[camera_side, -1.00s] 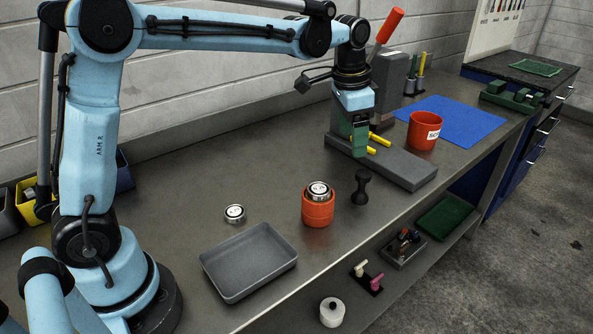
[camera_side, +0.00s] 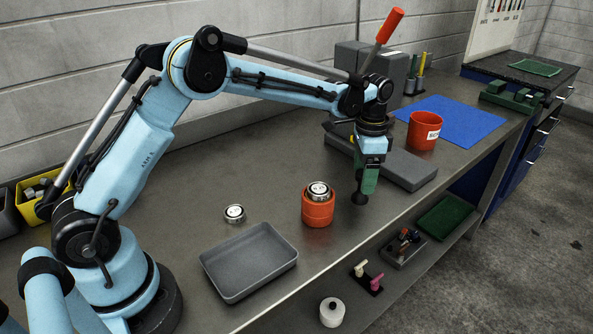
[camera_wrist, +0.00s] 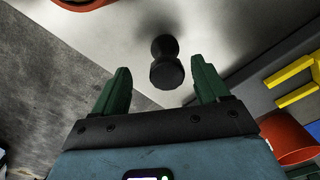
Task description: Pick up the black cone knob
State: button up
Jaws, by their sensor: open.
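The black cone knob (camera_side: 359,199) stands on the grey bench beside the orange cup, its upper part mostly hidden by my gripper in the side view. In the wrist view the knob (camera_wrist: 167,72) shows its dark round top and waisted body, between my two green fingers with a gap on each side. My gripper (camera_side: 366,189) points down right at the knob in the side view. It is open and empty in the wrist view (camera_wrist: 162,75), fingers apart.
An orange cup (camera_side: 317,212) holding a silver round piece (camera_side: 318,190) stands left of the knob. A grey tray (camera_side: 232,288) and another silver piece (camera_side: 235,212) lie further left. A grey press base (camera_side: 405,168) is behind right, with a red bin (camera_side: 424,131) beyond.

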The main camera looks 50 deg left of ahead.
jog(key=shift+w+a+f, duration=0.1)
jog(key=shift+w+f, duration=0.05)
jog(key=shift+f, duration=1.2)
jog(key=shift+w+a+f, duration=0.1)
jog(key=shift+w+f, duration=0.05)
jog(key=shift+f, duration=1.2)
jog(key=shift+c, duration=0.2)
jog(key=c, duration=1.1)
jog(key=shift+r, duration=0.1)
